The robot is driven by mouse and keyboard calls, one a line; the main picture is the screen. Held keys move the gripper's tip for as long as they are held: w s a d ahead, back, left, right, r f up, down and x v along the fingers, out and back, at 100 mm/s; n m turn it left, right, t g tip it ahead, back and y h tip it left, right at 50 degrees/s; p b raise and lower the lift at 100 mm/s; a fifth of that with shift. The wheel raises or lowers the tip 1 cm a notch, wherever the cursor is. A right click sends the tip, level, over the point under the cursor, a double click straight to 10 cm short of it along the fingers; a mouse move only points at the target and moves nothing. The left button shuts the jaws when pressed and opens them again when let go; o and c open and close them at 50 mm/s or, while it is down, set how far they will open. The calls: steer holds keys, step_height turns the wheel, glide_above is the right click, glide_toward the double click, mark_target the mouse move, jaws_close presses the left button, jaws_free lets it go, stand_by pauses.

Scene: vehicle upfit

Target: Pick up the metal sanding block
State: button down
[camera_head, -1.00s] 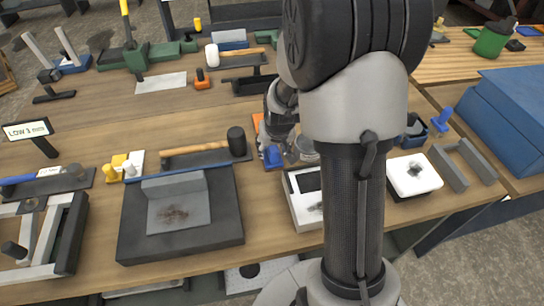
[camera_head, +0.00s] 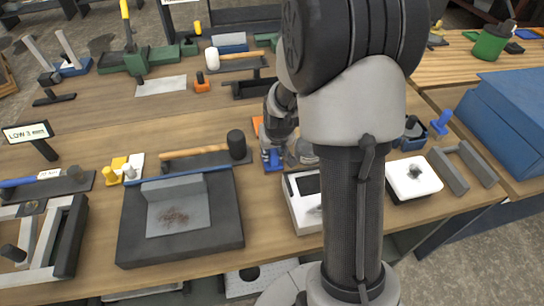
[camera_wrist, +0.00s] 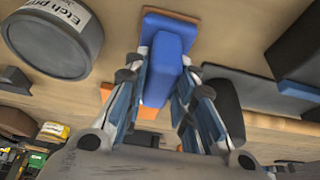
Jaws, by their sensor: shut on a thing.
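A blue block with a brown face at one end, apparently the sanding block, shows in the wrist view (camera_wrist: 167,65). My gripper (camera_wrist: 163,82) has its fingers on both sides of this blue block and is shut on it. In the head view the blue block (camera_head: 272,158) shows small at my gripper (camera_head: 284,155), near the middle of the bench. My arm hides much of the area to the right of it. I cannot tell whether the block still touches the bench.
A round tin lettered "Etch pri" (camera_wrist: 52,38) stands close by in the wrist view. A mallet (camera_head: 236,145) lies left of my gripper, above a dark tray (camera_head: 132,225). A white box (camera_head: 298,212) is in front, and a white pad (camera_head: 413,177) lies right of my arm.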

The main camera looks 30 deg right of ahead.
step_height(320, 180, up, 20)
steer(key=p, duration=0.6)
steer(key=c, duration=2)
jaws_free()
jaws_close()
step_height(320, 180, up, 6)
steer(key=p, duration=0.5)
